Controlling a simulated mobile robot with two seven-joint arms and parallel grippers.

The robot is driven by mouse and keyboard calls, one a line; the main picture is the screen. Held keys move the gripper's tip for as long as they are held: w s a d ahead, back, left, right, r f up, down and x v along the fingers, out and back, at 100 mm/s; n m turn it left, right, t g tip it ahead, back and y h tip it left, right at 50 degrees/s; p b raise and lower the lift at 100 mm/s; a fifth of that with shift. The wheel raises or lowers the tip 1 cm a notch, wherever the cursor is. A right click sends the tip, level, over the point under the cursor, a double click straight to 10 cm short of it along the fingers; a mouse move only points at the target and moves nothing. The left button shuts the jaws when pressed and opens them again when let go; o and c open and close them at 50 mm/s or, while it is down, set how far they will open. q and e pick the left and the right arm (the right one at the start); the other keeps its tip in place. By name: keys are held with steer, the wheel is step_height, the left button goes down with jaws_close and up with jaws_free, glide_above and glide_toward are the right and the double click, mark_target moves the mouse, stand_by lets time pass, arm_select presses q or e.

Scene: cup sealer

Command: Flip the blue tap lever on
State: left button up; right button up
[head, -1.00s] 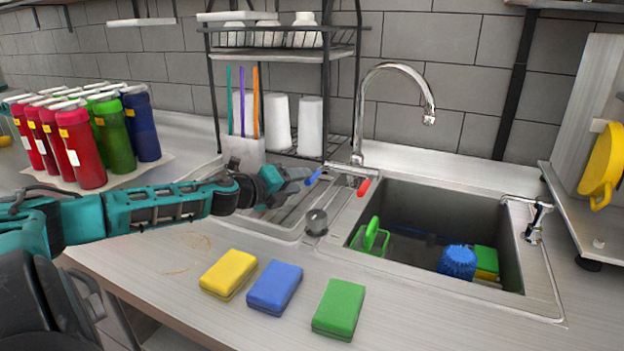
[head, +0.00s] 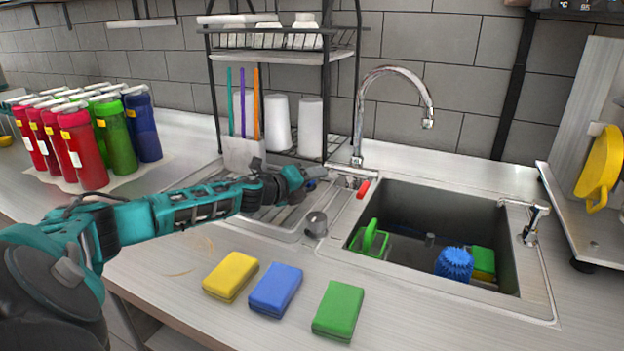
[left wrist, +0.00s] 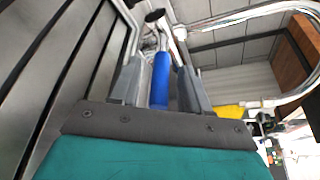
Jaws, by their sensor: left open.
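The blue tap lever (left wrist: 161,80) shows in the left wrist view, lying between the two fingers of my open left gripper (left wrist: 160,82). I cannot tell whether a finger touches it. In the head view my left gripper (head: 318,172) is at the left side of the tap base and hides the blue lever. The red tap lever (head: 364,188) sticks out toward the front of the tap base. The chrome tap (head: 398,70) arches over the sink (head: 440,225); it also shows in the left wrist view (left wrist: 240,14). My right gripper is not in view.
A drying rack (head: 328,100) with cups stands behind my left gripper. Yellow (head: 230,277), blue (head: 275,289) and green (head: 338,310) sponges lie on the front counter. Several bottles (head: 85,150) stand at left.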

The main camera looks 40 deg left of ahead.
arm_select(q)
steer(key=shift+c, duration=0.3)
jaws_close()
stand_by(0.4)
